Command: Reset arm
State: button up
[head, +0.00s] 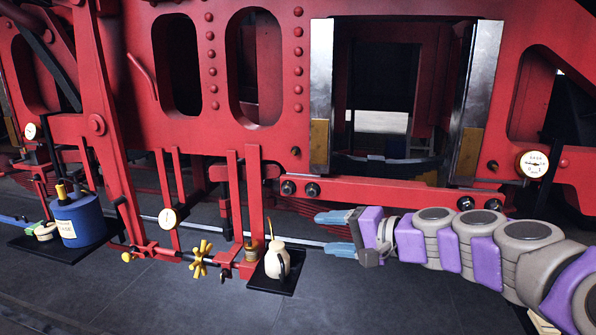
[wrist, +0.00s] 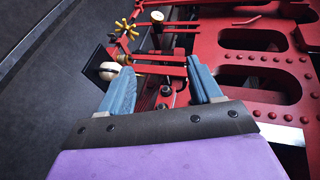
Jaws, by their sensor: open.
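My gripper (head: 338,232) is at the end of my grey and purple arm, which reaches in from the right in the head view. Its two blue fingers are spread apart with nothing between them. In the wrist view my gripper (wrist: 160,88) also shows open and empty, with the red frame beyond and to the right of it. In the head view the fingers stand to the right of a white oil can (head: 277,262) on a black tray (head: 270,284), apart from it.
A red locomotive frame (head: 215,120) fills the back. A yellow valve wheel (head: 201,259), a blue tin (head: 79,220) on a black tray and white gauges (head: 534,163) sit along it. The dark floor (head: 380,305) in front is clear.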

jog(key=s+a+f+n+g+h, duration=0.25)
jog(key=s+f, duration=0.35)
jog(key=s, duration=0.4)
jog(key=s+a+f+n+g+h, duration=0.2)
jog(key=s+a+f+n+g, duration=0.15)
jog(key=s+f, duration=0.45)
jog(key=s+d+f+g+h, duration=0.2)
jog(key=s+d, duration=0.4)
jog(key=s, duration=0.3)
jog(key=s+d+f+g+h, duration=0.2)
jog(key=s+d+f+h, duration=0.3)
jog(key=s, duration=0.5)
jog(key=shift+s+d, duration=0.3)
jog(key=shift+d, duration=0.65)
